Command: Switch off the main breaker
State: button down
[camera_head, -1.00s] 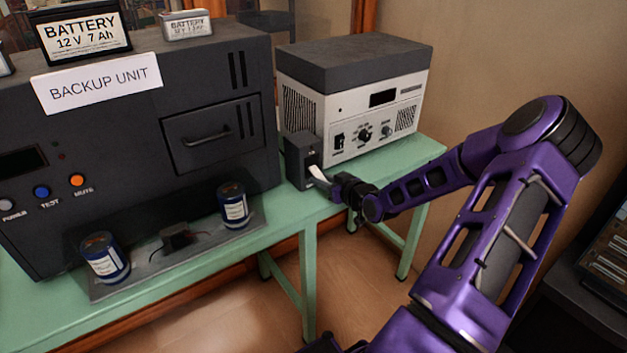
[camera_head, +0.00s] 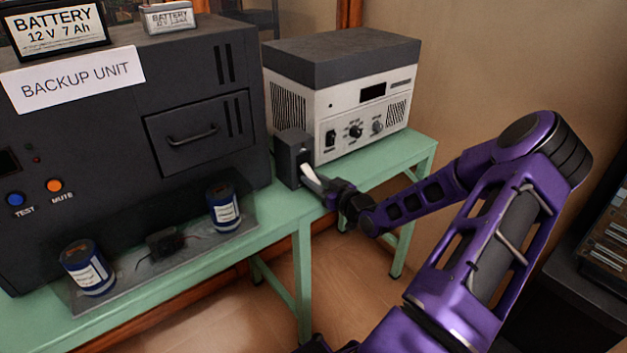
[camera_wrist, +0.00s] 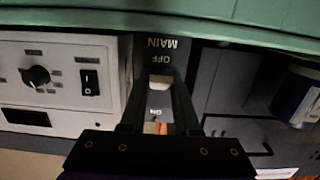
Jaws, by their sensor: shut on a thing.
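The main breaker (camera_head: 293,158) is a small dark box on the green table, beside the light grey instrument. In the wrist view, where the lettering is upside down, its face (camera_wrist: 160,46) reads MAIN, with OFF and ON marks. A pale lever (camera_head: 309,175) sticks out of its front. My gripper (camera_head: 323,186) is at the breaker's front, shut on this lever. In the wrist view the pale lever end (camera_wrist: 159,82) sits between my fingers near the OFF mark, and an orange patch (camera_wrist: 155,128) shows near ON. The lever's exact position is hard to tell.
The instrument (camera_head: 345,110) with knobs and a rocker switch stands right of the breaker. The large dark backup unit (camera_head: 200,70) stands left. Two blue cans (camera_head: 223,208) (camera_head: 88,268) are on a tray in front of it. Open floor lies below the table.

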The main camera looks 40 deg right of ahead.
jog(key=c, duration=0.6)
grip_release()
jog(key=shift+c, duration=0.2)
jog(key=s+r+p, duration=0.2)
jog(key=s, duration=1.5)
jog(key=shift+s+d, duration=0.15)
jog(key=shift+d, duration=0.1)
